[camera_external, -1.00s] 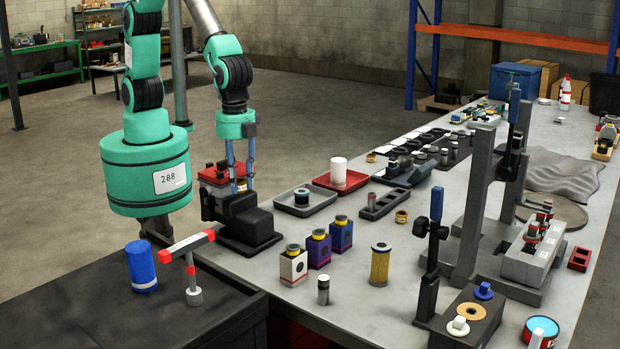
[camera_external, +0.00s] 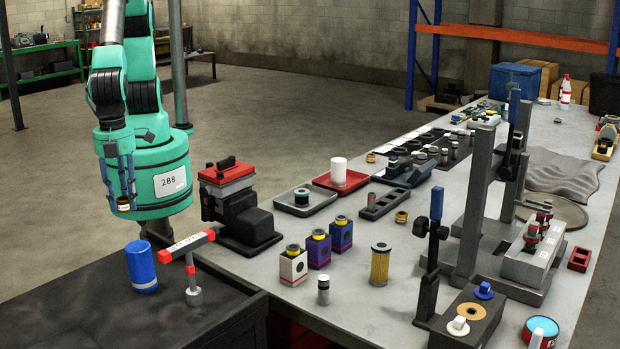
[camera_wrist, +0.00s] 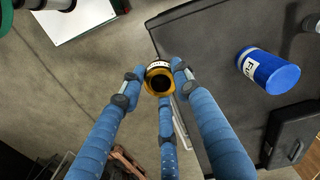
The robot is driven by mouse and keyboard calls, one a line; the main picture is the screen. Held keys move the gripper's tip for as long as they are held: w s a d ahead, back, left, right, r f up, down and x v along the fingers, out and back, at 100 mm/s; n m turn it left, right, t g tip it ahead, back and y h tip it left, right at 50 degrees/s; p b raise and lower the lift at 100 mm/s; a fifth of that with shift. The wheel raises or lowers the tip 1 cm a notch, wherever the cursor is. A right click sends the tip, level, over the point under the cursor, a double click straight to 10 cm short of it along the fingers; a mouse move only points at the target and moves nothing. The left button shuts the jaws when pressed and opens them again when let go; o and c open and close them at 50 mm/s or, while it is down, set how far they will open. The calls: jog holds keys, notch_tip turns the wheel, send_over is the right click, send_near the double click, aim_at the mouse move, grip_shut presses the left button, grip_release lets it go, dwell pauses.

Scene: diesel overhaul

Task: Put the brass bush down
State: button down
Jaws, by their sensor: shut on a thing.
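My gripper (camera_external: 123,200) has blue fingers and is shut on the brass bush (camera_external: 123,204), a short brass-coloured ring with a dark bore and a pale band on its side. In the wrist view the bush (camera_wrist: 158,79) sits between the fingertips of my gripper (camera_wrist: 157,82). In the external view the gripper hangs at the left, in front of my teal base, above and behind the dark bench top (camera_external: 90,300). In the wrist view the dark top (camera_wrist: 190,40) lies below and to the right of the bush, with floor below and to the left.
A blue cylinder (camera_external: 141,266) stands on the dark top, beside a red-and-white T-shaped tool (camera_external: 190,262). The left part of the dark top looks clear.

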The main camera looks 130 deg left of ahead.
jog(key=s+d+m, duration=0.1)
jog(key=s+d, duration=0.4)
notch_tip(320, 180, down, 5)
jog(key=shift+s+d+f, duration=0.1)
send_over(90, 279)
jog(key=shift+s+a+f, duration=0.2)
jog(key=shift+a+f, duration=0.05)
jog(key=shift+f, duration=0.4)
dwell(0.3)
jog(key=shift+w+d+f, duration=0.1)
jog(key=shift+w+d, duration=0.2)
jog(key=shift+f, duration=1.7)
jog(key=shift+f, duration=0.15)
